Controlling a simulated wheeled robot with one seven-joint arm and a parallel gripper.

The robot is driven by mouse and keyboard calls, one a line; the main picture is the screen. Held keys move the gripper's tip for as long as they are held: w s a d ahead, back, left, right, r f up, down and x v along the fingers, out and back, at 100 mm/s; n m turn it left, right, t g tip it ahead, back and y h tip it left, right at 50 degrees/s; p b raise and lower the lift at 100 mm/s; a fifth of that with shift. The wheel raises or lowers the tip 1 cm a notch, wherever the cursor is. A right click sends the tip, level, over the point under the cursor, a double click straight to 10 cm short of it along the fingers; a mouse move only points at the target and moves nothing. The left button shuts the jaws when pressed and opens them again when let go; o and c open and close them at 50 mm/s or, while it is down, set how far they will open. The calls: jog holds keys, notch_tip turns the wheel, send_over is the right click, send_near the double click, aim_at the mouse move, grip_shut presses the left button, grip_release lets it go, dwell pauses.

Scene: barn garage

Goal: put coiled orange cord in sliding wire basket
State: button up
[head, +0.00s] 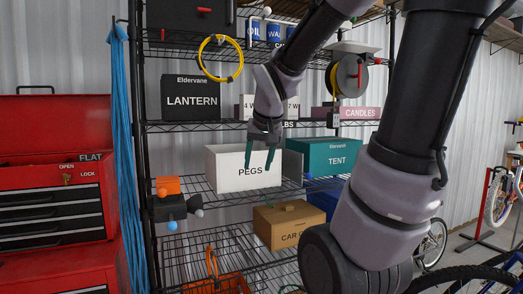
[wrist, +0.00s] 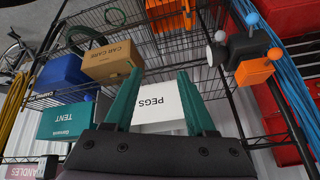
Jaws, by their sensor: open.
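My gripper (head: 259,160) has green fingers, apart and empty, in front of the white PEGS box (head: 222,180) on the middle shelf. In the wrist view the fingers (wrist: 157,95) frame that box, with nothing between them. A wire basket (head: 193,247) stands low on the rack, below the shelf. A thin orange loop (head: 212,264) rises from an orange-red bin low in the picture; I cannot tell whether it is the cord or a handle. A yellow coil (head: 238,62) hangs high on the rack. No clearly orange coiled cord shows in the wrist view.
An orange-and-black clamp-like object (head: 169,207) sits at the rack's left post, beside hanging blue cord (head: 122,130). CAR CARE (head: 288,226) and TENT (head: 335,157) boxes are close by. A red tool chest (head: 55,170) stands left; bikes stand right.

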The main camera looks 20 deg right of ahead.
jog(key=s+a+r+y, duration=0.2)
jog(key=s+r, duration=0.3)
jog(key=s, duration=0.4)
jog(key=shift+s+a+t+y, duration=0.4)
jog(key=shift+a, duration=0.2)
jog(key=shift+c, duration=0.3)
